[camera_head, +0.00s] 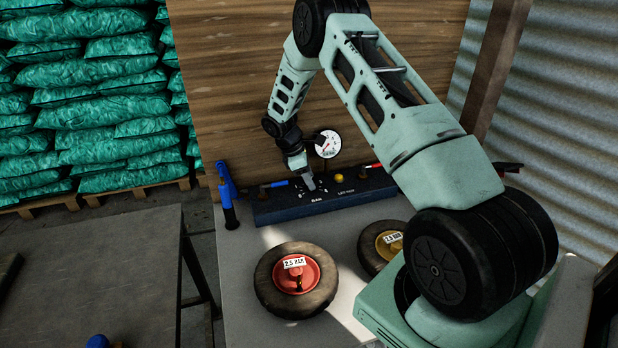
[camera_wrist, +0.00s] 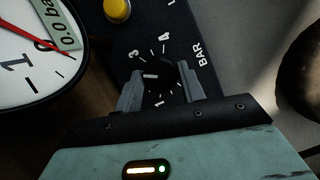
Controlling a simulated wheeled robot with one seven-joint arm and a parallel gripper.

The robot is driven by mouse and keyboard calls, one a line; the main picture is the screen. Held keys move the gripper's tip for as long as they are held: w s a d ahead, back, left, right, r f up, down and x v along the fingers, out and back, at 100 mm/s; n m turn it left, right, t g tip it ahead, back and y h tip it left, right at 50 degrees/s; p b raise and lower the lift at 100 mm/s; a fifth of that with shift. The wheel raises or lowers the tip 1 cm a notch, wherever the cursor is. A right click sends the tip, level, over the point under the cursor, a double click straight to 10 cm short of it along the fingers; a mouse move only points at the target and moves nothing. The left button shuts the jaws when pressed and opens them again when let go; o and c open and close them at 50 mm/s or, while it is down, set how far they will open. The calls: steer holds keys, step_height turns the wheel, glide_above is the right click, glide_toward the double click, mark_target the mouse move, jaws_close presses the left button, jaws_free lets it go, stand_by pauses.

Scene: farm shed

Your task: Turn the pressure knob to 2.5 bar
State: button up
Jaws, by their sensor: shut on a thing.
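The black pressure knob (camera_wrist: 165,76) is between the two grey fingers of my gripper (camera_wrist: 160,88) in the wrist view, and the fingers are shut on it. Its white mark points left in that view, toward the side of the dial below the 3. The numerals 1, 3 and 4 show; the 2 is hidden by a finger. The round white gauge (camera_wrist: 28,48) has a red needle, and its label reads 0.0 ba, cut off. In the head view my gripper (camera_head: 308,182) reaches down to the dark control panel (camera_head: 275,210), and the gauge (camera_head: 328,145) stands behind it.
A yellow button (camera_head: 339,178) sits beside the knob. Blue-handled (camera_head: 273,184) and red-handled (camera_head: 373,166) levers flank the panel. A red-hubbed wheel (camera_head: 275,299) tagged 2.5 BAR and a yellow-hubbed wheel (camera_head: 368,245) lie in front. A blue tool (camera_head: 229,195) stands at left. A wooden wall rises behind.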

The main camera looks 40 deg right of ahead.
steer(key=shift+w, duration=0.1)
stand_by(0.3)
steer(key=o, duration=1)
steer(key=shift+c, duration=0.2)
step_height(320, 180, up, 10)
steer(key=b, duration=0.2)
